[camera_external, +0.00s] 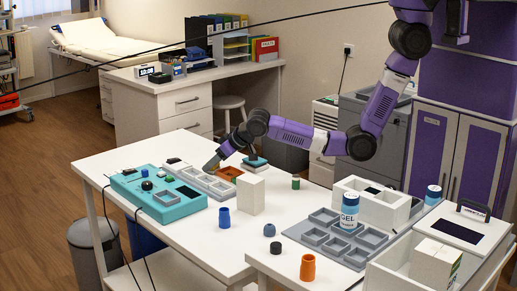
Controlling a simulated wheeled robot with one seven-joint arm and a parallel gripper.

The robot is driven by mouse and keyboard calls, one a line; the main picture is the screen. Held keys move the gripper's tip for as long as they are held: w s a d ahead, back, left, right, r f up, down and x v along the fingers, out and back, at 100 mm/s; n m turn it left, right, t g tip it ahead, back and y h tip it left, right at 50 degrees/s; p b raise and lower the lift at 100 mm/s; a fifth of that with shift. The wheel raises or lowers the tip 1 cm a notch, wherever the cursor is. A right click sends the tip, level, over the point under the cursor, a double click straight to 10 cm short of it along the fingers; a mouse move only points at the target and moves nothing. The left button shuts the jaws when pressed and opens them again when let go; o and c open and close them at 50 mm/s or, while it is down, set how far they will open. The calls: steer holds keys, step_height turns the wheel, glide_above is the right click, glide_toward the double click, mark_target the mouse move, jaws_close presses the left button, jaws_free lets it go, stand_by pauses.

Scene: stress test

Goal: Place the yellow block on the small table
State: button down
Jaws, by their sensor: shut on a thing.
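My gripper (210,167) is low over the white table (190,240), at the far end of a grey compartment tray (203,183). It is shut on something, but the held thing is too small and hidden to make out. I cannot pick out a yellow block anywhere in the view. A second white table (283,268) stands at the front right, against the first; I cannot tell which one is the small table.
A teal control box (160,208) lies left of the tray. Another grey compartment tray (318,238) holds a gel jar (349,212). The first table's front is clear.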

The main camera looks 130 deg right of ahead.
steer(key=shift+f, duration=0.15)
steer(key=c, duration=1)
jaws_free()
steer(key=shift+r, duration=0.25)
steer(key=shift+o, duration=0.2)
steer(key=v, duration=1.1)
steer(key=shift+a+r, duration=0.3)
